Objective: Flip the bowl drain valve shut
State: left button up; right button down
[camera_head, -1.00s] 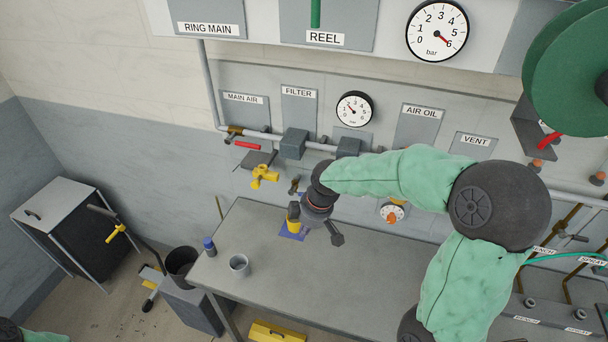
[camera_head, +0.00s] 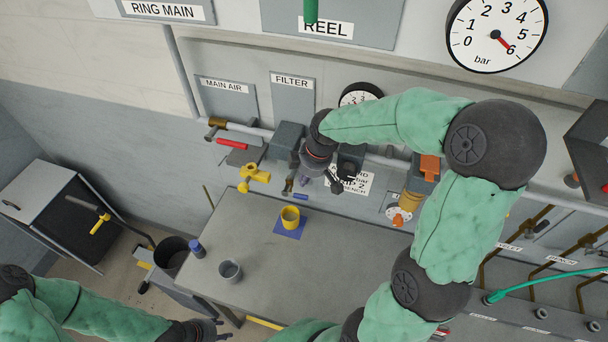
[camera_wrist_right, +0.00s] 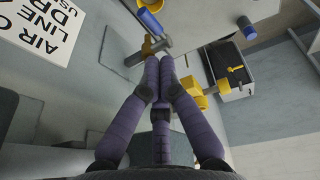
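The bowl drain valve is likely the small brass fitting (camera_head: 289,186) under the grey filter block (camera_head: 287,140), below the FILTER plate. In the right wrist view a brass valve body with a grey lever (camera_wrist_right: 150,48) lies just beyond my fingertips. My right gripper (camera_head: 304,182) is beside this fitting, to its right. Its purple-grey fingers (camera_wrist_right: 159,72) converge at the tips with nothing seen between them; whether they touch the lever I cannot tell. My left gripper (camera_head: 214,328) is low at the bottom edge, far from the valve, its finger opening unclear.
A yellow valve (camera_head: 254,177) and a red-handled valve (camera_head: 232,145) sit left of the filter.

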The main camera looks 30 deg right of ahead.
aim_at(297, 196)
jog(key=x, duration=0.8)
jog(key=shift+w+f, duration=0.2)
